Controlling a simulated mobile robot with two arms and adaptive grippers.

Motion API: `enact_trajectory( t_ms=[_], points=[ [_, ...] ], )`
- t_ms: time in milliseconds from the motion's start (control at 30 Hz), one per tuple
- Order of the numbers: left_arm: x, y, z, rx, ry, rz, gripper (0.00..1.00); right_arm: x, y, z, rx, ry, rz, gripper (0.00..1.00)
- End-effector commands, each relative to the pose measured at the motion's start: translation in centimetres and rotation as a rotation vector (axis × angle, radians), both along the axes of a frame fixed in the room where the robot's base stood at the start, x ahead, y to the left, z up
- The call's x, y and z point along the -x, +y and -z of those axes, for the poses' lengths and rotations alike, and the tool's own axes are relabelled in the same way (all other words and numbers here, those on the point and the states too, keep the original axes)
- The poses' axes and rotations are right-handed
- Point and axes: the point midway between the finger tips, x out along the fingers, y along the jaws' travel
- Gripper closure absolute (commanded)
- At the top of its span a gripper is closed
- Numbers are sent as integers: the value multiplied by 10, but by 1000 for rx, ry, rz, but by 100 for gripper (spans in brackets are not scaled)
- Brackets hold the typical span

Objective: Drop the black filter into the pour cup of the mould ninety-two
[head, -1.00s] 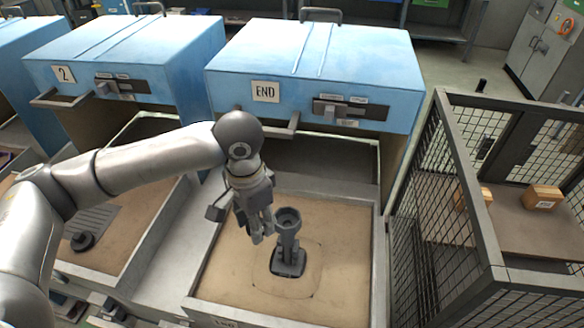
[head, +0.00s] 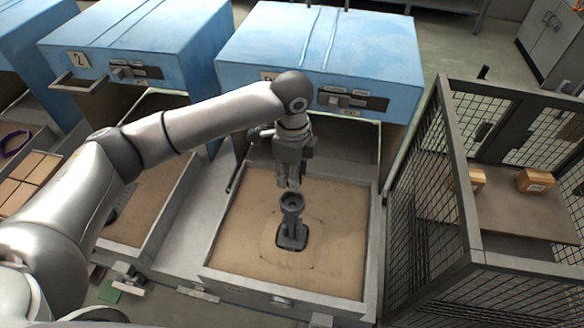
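A dark grey mould (head: 291,240) stands upright in the sand bed of the right-hand blue station. Its round, open pour cup (head: 292,201) is at the top. No number is readable on it. My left gripper (head: 289,183) points down just above the cup, at its back edge in the picture. Its fingers are close together, and I cannot tell whether they hold anything. I cannot make out the black filter; it may be hidden in the fingers or the cup. My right gripper is not in view.
The sand bed (head: 235,255) around the mould is clear. A blue hood (head: 320,45) stands behind the arm. A mesh cage (head: 450,190) with small wooden boxes (head: 535,181) is at the right. A second sand bed (head: 150,200) lies to the left, partly behind my arm.

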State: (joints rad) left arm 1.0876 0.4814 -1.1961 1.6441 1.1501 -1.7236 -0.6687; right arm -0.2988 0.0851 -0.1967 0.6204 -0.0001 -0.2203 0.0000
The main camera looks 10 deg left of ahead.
Motion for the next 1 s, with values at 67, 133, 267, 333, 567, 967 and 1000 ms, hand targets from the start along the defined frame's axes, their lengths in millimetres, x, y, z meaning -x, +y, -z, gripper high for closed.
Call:
enact_trajectory(
  t_ms=[67, 133, 267, 333, 567, 967, 1000],
  points=[
    [0, 0, 4, 0, 0, 0, 75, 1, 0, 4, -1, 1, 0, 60],
    [0, 0, 7, 0, 0, 0, 75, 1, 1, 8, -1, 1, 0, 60],
    [0, 0, 14, -1, 0, -1, 75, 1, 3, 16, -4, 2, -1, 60],
    [0, 0, 19, -1, -1, -1, 75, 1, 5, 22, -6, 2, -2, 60],
    [0, 0, 35, -1, -2, -2, 75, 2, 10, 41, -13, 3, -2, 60],
    [1, 0, 60, 0, 1, -2, 75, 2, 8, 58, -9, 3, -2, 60],
    [1, 0, 63, 0, 2, -2, 75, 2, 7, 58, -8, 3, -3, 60]
  ],
)
